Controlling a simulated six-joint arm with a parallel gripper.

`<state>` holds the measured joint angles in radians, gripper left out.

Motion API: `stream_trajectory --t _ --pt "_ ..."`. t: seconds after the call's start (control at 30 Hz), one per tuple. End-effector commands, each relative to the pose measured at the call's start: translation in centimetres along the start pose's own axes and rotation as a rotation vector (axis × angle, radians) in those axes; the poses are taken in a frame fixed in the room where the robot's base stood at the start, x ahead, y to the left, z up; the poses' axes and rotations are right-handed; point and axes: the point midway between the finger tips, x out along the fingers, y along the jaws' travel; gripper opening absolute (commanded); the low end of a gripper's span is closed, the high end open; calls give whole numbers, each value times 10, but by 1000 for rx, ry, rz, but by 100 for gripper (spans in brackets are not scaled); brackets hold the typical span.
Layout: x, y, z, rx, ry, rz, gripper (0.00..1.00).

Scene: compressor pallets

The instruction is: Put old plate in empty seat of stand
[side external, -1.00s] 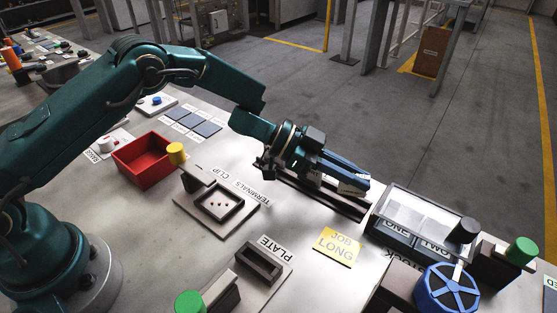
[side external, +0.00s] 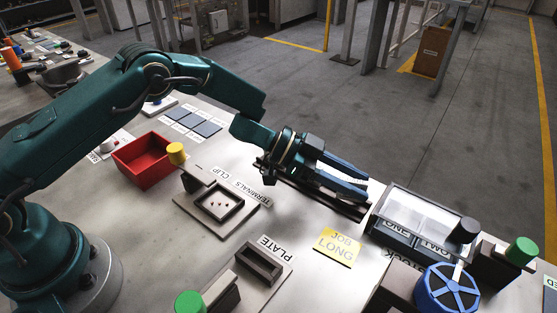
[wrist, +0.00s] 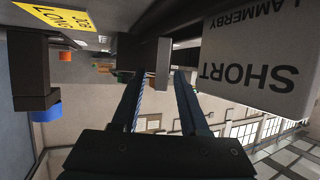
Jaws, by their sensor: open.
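My gripper (side external: 360,185) is open over the right end of a dark railed fixture (side external: 345,207) in the side view. Its parted fingers (wrist: 160,75) hold nothing visible in the wrist view. A grey block marked SHORT (wrist: 258,65) stands right of the fingers there. I cannot make out the old plate for certain. A dark frame (side external: 260,262) sits by the PLATE label (side external: 277,247), and its recess looks empty. I cannot tell which thing is the stand, and my gripper hides part of the railed fixture.
A yellow LONG JOB card (side external: 337,247) lies right of the PLATE frame. A two-compartment bin (side external: 415,220) and blue wheel (side external: 447,288) are at right. A TERMINALS CLIP tray (side external: 218,206) and red bin (side external: 143,161) are at left. Bare table lies between the trays and the card.

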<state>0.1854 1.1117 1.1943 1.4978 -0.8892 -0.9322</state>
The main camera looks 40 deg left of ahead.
Motion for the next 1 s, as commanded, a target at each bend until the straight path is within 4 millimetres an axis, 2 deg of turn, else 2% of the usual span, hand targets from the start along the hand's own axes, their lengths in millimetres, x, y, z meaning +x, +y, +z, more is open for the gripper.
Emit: stream_trajectory --t 0.1,0.27,0.5,0.7,0.87,1.0 --pt "-2 0 -6 1 1 -1 44" --pt "-26 -1 -5 -3 0 -4 44" --pt "-78 -1 -5 -2 0 -6 44" --pt "-110 -1 -5 0 0 -3 44" --pt "-121 -2 -7 3 0 -14 44" --pt "-131 -23 -27 40 -5 -155 44"
